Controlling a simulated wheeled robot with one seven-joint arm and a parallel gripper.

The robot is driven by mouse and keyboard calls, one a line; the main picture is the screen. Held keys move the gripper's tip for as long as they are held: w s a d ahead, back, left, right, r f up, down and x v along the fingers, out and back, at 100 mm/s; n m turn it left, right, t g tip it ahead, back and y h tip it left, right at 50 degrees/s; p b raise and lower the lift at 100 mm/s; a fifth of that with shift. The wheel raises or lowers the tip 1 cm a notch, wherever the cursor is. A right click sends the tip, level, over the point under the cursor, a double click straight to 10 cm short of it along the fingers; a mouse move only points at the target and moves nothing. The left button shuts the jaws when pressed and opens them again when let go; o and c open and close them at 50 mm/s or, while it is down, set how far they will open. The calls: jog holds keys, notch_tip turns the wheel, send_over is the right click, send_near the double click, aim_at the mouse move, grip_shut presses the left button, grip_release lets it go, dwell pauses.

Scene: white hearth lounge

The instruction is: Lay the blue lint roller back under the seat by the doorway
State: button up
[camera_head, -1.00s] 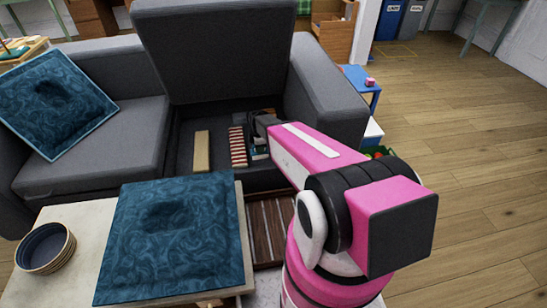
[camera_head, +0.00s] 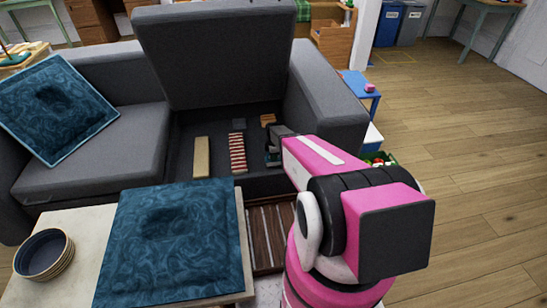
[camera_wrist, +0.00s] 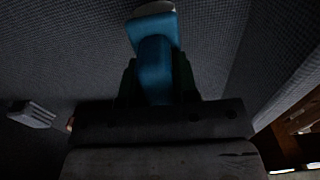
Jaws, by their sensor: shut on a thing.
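The grey sofa's right seat (camera_head: 215,52) is raised, and the storage space (camera_head: 185,172) under it is open. My gripper (camera_head: 273,153) is inside the right part of this space, partly hidden by my arm in the head view. In the wrist view my gripper (camera_wrist: 155,88) is shut on the blue lint roller (camera_wrist: 155,55), which has a pale end pointing away from the jaws. The grey fabric of the compartment lies close around it. I cannot tell whether the roller touches the floor of the space. The doorway is not clearly visible.
The space also holds a beige block (camera_head: 201,157), a red-and-white striped item (camera_head: 237,153), a dark grey item (camera_head: 239,124) and a small brown item (camera_head: 267,119). A blue cushion (camera_head: 172,240) lies on the pale table in front, beside stacked bowls (camera_head: 45,255).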

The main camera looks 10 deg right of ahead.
jog(key=shift+f, duration=0.4)
jog(key=shift+f, duration=0.15)
jog(key=o, duration=0.8)
jog(key=shift+o, duration=0.2)
